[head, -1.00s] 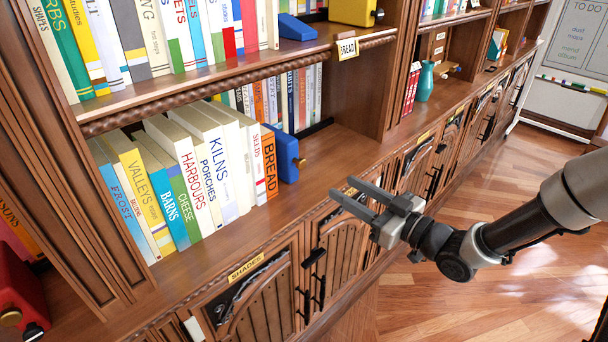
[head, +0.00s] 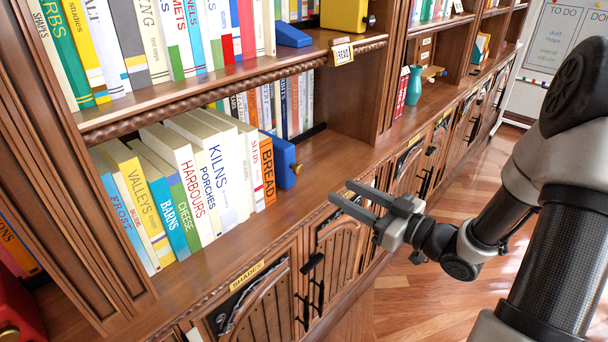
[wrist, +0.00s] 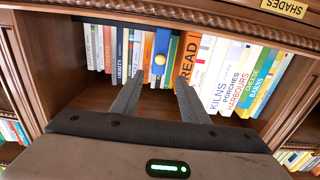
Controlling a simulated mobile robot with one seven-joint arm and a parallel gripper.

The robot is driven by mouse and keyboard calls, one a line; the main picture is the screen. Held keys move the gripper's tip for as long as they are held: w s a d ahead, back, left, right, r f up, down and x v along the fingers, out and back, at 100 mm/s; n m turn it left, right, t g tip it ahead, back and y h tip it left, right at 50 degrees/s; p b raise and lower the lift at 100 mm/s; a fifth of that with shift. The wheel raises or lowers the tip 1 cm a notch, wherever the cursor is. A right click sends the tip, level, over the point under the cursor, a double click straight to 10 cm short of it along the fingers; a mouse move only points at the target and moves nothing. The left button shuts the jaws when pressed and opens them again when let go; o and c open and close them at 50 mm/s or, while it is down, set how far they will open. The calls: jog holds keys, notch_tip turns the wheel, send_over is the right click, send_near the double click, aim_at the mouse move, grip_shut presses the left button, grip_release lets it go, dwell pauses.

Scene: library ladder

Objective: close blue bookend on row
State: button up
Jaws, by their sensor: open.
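The blue bookend (head: 284,158) stands on the lower shelf at the right end of the front book row (head: 200,180), beside the orange BREAD book (head: 267,170). A small brass knob shows on its right side. In the wrist view the blue bookend (wrist: 161,52) appears ahead, between and beyond the two fingers. The BREAD book (wrist: 188,55) is just right of it there. My gripper (head: 340,195) is open and empty, in front of the shelf edge and to the right of the bookend, apart from it. Whether the bookend touches the BREAD book is hard to tell.
Bare shelf (head: 330,150) lies right of the bookend, up to an upright divider. A second row of books (head: 270,105) stands behind. The upper shelf (head: 200,85) overhangs the row. Below are cabinet doors with black handles (head: 313,262). A teal vase (head: 414,87) stands farther right.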

aim_at(300, 170)
jog(key=b+x, duration=0.1)
jog(key=x, duration=1.1)
jog(key=shift+w+a, duration=0.15)
jog(key=shift+a, duration=0.05)
grip_shut()
